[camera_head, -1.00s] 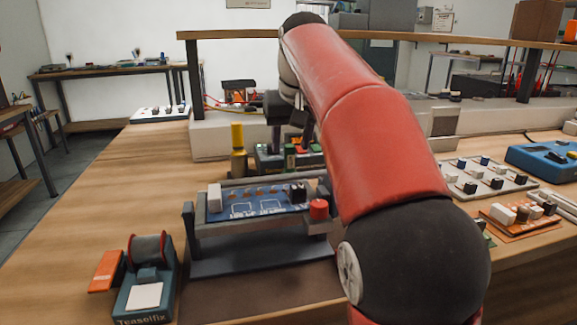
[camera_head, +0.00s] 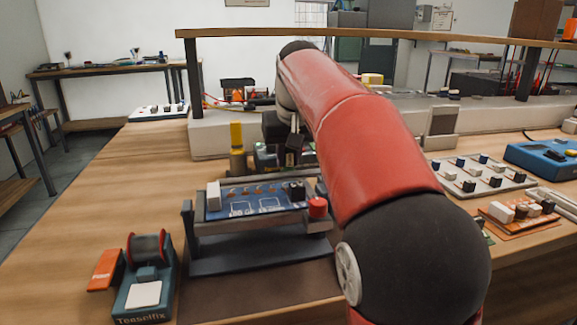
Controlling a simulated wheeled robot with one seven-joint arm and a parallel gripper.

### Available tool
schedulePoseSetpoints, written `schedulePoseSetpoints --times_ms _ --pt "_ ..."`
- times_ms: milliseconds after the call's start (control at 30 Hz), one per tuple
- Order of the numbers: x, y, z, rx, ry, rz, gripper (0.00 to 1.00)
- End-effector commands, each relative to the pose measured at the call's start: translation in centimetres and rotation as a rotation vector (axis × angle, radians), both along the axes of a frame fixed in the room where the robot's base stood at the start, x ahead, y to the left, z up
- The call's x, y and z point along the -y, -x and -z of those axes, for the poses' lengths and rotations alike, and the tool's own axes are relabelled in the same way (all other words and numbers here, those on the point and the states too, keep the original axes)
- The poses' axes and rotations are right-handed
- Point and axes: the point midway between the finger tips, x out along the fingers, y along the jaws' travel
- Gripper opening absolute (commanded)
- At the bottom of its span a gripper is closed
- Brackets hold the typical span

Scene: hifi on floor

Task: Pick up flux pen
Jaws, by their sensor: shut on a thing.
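My gripper (camera_head: 291,155) is behind the blue board stand, partly covered by my own red arm. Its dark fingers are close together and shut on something. The held thing is hidden by the fingers, so I cannot make out its shape or whether it is the flux pen. A slim upright thing with a yellow top (camera_head: 236,134) stands just left of the gripper, apart from it. I cannot tell for sure what it is. No other thing is clearly a flux pen.
A blue circuit board (camera_head: 254,199) sits in a grey stand in front of the gripper. A solder spool holder (camera_head: 146,287) stands front left. A tray of small blocks (camera_head: 484,176) and a blue device (camera_head: 545,158) are right. The wooden bench (camera_head: 95,207) is clear at left.

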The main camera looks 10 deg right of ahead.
Motion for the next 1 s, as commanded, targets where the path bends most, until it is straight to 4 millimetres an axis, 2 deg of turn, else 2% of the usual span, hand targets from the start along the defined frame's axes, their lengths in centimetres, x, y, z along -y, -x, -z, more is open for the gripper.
schedulePoseSetpoints --times_ms 367,1000 --pt "0.0 -0.1 -0.7 0.002 0.0 0.001 0.01" --pt "0.1 -0.1 -8.9 0.003 0.001 0.003 0.01"
